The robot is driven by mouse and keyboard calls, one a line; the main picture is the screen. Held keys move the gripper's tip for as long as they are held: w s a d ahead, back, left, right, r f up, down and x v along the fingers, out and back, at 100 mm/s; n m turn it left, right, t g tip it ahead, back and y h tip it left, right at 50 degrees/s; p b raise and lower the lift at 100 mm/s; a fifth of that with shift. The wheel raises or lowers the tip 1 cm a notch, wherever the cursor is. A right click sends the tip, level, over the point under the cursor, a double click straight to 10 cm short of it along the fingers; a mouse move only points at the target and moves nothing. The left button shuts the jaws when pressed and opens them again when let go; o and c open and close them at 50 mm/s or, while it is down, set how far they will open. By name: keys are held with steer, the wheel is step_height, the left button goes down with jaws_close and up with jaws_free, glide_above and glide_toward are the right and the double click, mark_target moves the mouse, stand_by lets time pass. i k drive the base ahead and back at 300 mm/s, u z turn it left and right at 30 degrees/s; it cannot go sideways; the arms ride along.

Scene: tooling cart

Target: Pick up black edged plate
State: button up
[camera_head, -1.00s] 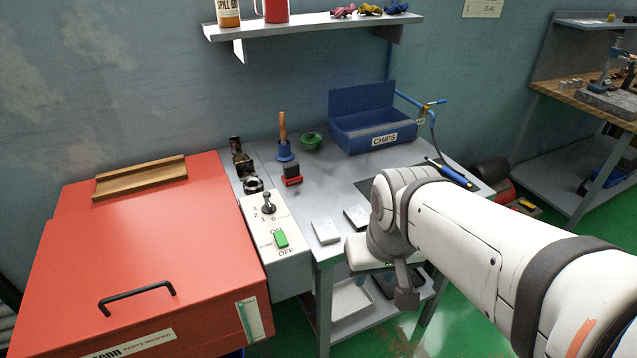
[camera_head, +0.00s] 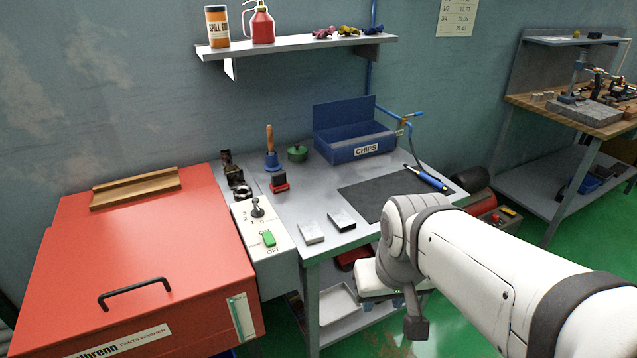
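The black edged plate (camera_head: 342,220) is a small block with a pale top and dark sides. It lies flat near the front edge of the grey cart top (camera_head: 296,200), just left of the dark mat. A similar plate with lighter edges (camera_head: 311,233) lies to its left, a small gap apart. My gripper (camera_head: 415,328) seems to be the dark end hanging below my white arm, right of and lower in the picture than both plates, off the cart's front. It is small and seen from behind, so its fingers cannot be made out. It is not touching the plate.
A red parts washer (camera_head: 140,260) and its switch box (camera_head: 265,240) stand left. A blue chips bin (camera_head: 352,135), brush (camera_head: 271,150), green pot (camera_head: 297,153) and blue-handled tool (camera_head: 427,178) are on the cart. A shelf (camera_head: 300,45) hangs above.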

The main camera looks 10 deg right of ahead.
mark_target(342, 220)
steer(key=z, duration=0.2)
steer(key=i, duration=0.85)
steer(key=u, duration=0.25)
